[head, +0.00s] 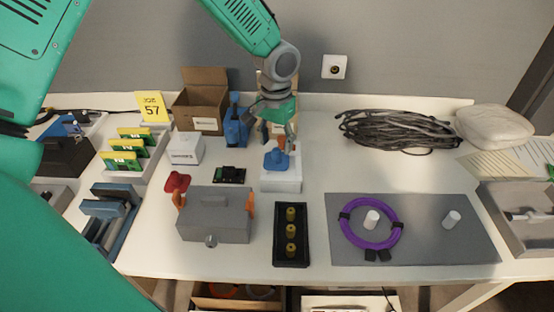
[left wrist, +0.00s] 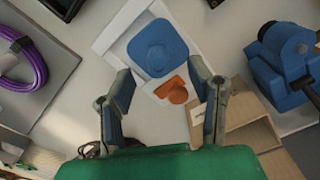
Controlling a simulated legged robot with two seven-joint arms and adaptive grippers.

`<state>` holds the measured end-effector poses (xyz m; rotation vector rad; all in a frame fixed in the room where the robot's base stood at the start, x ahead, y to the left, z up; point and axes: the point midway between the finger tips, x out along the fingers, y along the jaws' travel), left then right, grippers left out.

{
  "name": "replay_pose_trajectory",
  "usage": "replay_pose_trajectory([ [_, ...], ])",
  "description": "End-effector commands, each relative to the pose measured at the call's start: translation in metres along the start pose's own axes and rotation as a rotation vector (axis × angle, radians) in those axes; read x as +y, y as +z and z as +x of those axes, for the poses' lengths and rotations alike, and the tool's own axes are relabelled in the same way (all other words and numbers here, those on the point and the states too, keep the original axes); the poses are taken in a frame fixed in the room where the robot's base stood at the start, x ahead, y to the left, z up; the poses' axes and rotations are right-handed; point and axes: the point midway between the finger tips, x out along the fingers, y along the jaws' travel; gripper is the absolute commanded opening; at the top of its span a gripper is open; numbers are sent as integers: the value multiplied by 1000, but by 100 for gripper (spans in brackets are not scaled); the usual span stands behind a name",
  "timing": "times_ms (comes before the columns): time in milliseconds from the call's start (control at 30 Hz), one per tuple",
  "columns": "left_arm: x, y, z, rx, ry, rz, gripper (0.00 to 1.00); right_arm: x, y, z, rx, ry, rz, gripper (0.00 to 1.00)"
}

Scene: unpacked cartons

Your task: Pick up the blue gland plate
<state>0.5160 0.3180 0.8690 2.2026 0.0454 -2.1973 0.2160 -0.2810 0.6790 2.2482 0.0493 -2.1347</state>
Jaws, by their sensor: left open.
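The blue gland plate (head: 277,160) is a rounded square with a raised round boss. It lies on a white open box (head: 281,184) in the middle of the table. In the left wrist view the blue gland plate (left wrist: 158,47) shows just beyond the fingertips, with an orange plate (left wrist: 174,90) beside it. My left gripper (head: 280,137) hangs over the box, open and empty. Its two fingers also show in the left wrist view (left wrist: 162,70), spread apart, one on each side of the orange plate's area. My right gripper is not in view.
A blue device (head: 235,126) and an open cardboard box (head: 202,106) stand behind and left of the white box. A grey enclosure (head: 215,218) and a black tray (head: 279,255) stand in front. A grey mat (head: 425,245) with a purple coil lies at the right.

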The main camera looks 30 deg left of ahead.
Motion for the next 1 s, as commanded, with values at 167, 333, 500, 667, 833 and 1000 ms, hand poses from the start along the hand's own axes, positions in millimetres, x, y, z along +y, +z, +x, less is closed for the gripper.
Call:
replay_pose_trajectory([
  [167,2,0,28,-3,-1,0,47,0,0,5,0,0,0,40],
  [333,2,0,34,-1,0,0,47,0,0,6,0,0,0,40],
  [500,2,1,34,-1,0,0,44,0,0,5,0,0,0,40],
  [667,2,0,34,-1,0,0,0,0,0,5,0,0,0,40],
  [833,2,1,35,-3,0,0,0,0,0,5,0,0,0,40],
  [1000,2,1,31,-2,0,1,0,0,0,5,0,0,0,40],
])
